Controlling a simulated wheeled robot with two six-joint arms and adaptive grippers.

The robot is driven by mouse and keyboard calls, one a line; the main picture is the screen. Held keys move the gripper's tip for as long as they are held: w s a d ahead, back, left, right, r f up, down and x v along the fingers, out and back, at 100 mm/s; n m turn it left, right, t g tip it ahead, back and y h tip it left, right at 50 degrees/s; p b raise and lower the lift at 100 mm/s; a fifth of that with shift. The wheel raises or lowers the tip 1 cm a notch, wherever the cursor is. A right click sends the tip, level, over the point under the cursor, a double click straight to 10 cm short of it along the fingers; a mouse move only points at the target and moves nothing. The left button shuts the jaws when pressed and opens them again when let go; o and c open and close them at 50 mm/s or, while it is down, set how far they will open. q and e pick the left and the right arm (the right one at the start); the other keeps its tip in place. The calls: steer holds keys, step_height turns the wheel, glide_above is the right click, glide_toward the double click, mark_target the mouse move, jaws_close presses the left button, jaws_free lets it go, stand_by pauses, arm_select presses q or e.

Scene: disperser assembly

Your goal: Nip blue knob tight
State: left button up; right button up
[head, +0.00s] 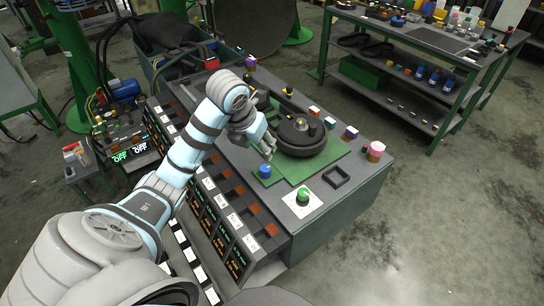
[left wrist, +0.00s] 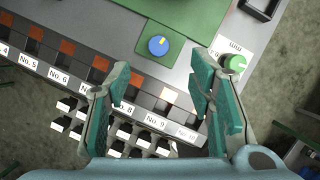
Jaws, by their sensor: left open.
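The blue knob (head: 264,170) stands on a green plate on the workbench top, and it also shows in the left wrist view (left wrist: 158,46) with a yellow mark on its top. My left gripper (head: 268,150) is open and empty, above the bench close to the knob in the head view. In the left wrist view the fingers (left wrist: 160,75) are apart, and the knob appears beyond the fingertips, roughly in line with the gap and not between them. My right gripper is in neither view.
A green knob (head: 303,196) on a white plate is close by. A dark round device (head: 300,134) stands behind on the green plate. A black square frame (head: 336,175) and small coloured blocks lie to the right. Numbered labels (left wrist: 155,122) line the bench front.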

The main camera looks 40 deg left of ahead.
arm_select(q)
steer(key=b, duration=0.6)
glide_toward(265, 168)
step_height(265, 168, down, 3)
steer(key=x, duration=0.3)
steer(key=w+x, duration=0.1)
steer(key=x, duration=0.1)
steer(key=shift+w, duration=0.25)
steer(key=shift+w+f, duration=0.1)
steer(key=shift+f, duration=0.2)
steer(key=shift+s+r, duration=0.15)
steer(key=shift+s, duration=0.05)
jaws_close()
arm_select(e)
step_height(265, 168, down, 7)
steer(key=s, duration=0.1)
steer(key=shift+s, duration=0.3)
